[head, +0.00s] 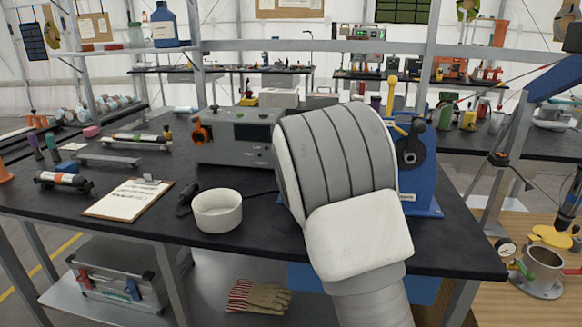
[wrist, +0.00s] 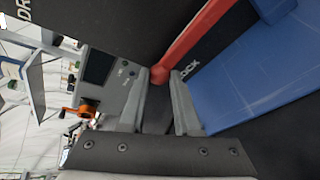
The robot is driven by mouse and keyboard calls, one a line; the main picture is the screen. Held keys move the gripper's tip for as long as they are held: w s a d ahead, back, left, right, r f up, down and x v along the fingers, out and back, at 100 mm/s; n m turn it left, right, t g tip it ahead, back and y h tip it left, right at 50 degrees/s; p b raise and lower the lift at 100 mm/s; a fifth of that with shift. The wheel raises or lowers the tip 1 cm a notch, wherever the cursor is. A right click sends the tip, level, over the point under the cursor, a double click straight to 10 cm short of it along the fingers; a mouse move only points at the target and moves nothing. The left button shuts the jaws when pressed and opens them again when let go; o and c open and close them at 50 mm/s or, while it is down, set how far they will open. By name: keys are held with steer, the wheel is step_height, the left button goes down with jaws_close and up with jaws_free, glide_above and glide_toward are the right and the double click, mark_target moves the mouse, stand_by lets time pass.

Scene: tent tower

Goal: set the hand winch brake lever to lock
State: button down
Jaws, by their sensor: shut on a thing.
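The hand winch (head: 423,170) is a blue unit on the dark workbench, with a black round hub and a yellow upright part (head: 391,92). My grey arm covers its left side and hides the brake lever in the head view. In the wrist view the lever is a red bar (wrist: 185,45) with a rounded end, running up and to the right. My gripper (wrist: 160,88) is shut on this rounded end. Letters "DR" show on a dark surface at the upper left.
A grey instrument box with an orange knob (head: 232,137) stands left of my arm. A white bowl (head: 217,211) and a clipboard (head: 128,198) lie nearer the bench's front. A metal pot (head: 540,270) stands on a wooden surface at the right.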

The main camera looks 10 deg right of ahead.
stand_by(0.4)
steer(key=c, duration=0.6)
jaws_free()
steer(key=shift+c, duration=0.2)
steer(key=p+v, duration=0.4)
steer(key=v, duration=1.3)
steer(key=shift+s+d+r, duration=0.1)
steer(key=shift+s+r, duration=0.05)
steer(key=shift+s, duration=0.05)
